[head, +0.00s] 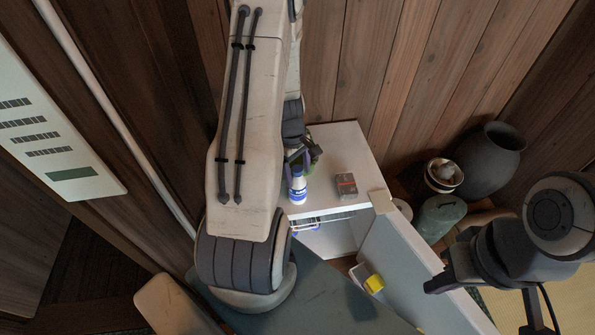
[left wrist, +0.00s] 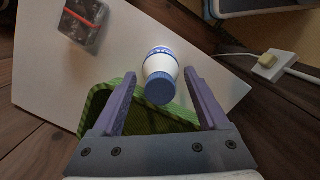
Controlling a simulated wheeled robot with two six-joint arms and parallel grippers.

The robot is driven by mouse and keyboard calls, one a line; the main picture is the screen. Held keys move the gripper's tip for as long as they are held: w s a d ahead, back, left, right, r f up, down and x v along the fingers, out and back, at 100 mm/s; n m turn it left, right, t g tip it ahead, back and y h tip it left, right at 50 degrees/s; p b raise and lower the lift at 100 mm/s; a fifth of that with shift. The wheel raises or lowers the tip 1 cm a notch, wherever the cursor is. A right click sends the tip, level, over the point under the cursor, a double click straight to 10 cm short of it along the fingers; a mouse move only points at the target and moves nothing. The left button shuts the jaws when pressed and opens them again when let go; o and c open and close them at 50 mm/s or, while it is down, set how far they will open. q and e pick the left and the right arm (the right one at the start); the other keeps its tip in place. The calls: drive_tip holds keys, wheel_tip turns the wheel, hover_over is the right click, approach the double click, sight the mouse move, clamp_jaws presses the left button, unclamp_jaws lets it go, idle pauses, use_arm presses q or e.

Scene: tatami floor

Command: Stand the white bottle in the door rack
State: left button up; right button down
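The white bottle (head: 298,190) with a blue label stands upright on top of the small white fridge (head: 338,150), near its front edge. In the left wrist view the bottle (left wrist: 160,70) shows its blue cap and sits between my left gripper's purple fingers, with narrow gaps on both sides. My left gripper (head: 300,156) is open around or just above it, partly hidden by my arm in the head view. The fridge door (head: 415,268) stands open; its rack is mostly hidden. My right gripper (head: 484,306) is open and empty at the lower right.
A grey and red box (head: 346,186) lies on the fridge top beside the bottle. A green basket (left wrist: 150,118) is close behind the bottle. A yellow item (head: 374,284) is by the door's inner side. A dark vase (head: 489,160) and green container (head: 440,217) stand to the right.

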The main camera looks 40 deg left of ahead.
use_arm(q)
drive_tip(key=shift+r, duration=0.55)
wheel_tip(320, 180, up, 11)
drive_tip(key=a+p, duration=0.1)
drive_tip(key=p, duration=0.2)
drive_tip(key=shift+a, duration=0.25)
